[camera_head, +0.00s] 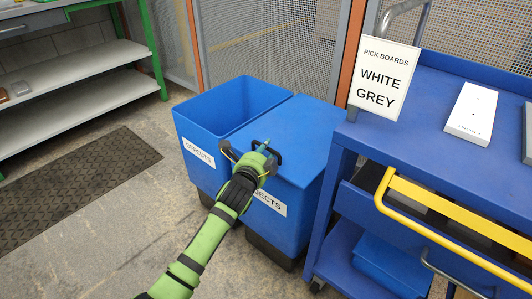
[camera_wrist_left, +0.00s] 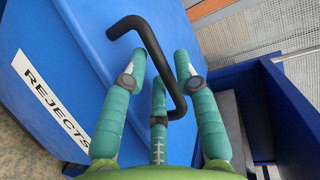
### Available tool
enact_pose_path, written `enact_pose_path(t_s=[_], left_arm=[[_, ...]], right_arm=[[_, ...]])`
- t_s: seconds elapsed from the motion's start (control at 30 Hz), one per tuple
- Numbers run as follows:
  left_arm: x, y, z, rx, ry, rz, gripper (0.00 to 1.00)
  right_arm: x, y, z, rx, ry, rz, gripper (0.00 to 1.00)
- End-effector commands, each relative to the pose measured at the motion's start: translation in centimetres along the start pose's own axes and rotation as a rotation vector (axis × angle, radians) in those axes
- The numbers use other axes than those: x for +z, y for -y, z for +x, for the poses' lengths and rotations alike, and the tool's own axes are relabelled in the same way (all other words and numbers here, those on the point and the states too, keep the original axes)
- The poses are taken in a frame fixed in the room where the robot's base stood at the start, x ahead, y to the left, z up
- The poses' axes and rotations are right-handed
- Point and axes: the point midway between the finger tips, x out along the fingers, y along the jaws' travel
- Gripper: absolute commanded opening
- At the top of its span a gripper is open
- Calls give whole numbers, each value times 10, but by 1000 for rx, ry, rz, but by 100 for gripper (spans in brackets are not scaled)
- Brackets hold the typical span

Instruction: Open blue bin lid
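The blue bin marked REJECTS has its blue lid (camera_head: 300,125) shut and flat on top. My left gripper (camera_head: 255,152) is at this handle. In the left wrist view its teal fingers (camera_wrist_left: 160,62) are spread, with the bar running between them. The fingers look apart from one another, and I cannot tell whether any touches the bar. My right gripper is in no view.
An open blue bin marked OFFCUTS (camera_head: 195,125) stands left of the lidded bin. A blue cart (camera_head: 430,110) with a yellow-handled drawer (camera_head: 460,240) stands close on the right, carrying a white board (camera_head: 472,113) and a sign (camera_head: 384,80). Mesh fencing is behind.

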Motion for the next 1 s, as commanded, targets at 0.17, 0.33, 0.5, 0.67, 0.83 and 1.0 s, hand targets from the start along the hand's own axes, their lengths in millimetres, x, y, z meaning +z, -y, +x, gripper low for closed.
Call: enact_pose_path(t_s=[0.17, 0.33, 0.5, 0.67, 0.83, 1.0], left_arm=[[0, 0, 10, -1, -1, -1, 30], [0, 0, 11, 0, -1, -2, 30], [0, 0, 11, 0, -1, -2, 14], [0, 0, 11, 0, -1, -1, 0], [0, 1, 11, 1, -1, -1, 0], [1, 6, 10, 8, -1, 3, 0]], right_arm=[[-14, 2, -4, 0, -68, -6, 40], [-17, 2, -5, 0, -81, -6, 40], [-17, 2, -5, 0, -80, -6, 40], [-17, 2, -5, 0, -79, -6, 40], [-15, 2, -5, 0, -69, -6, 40], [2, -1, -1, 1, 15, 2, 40]])
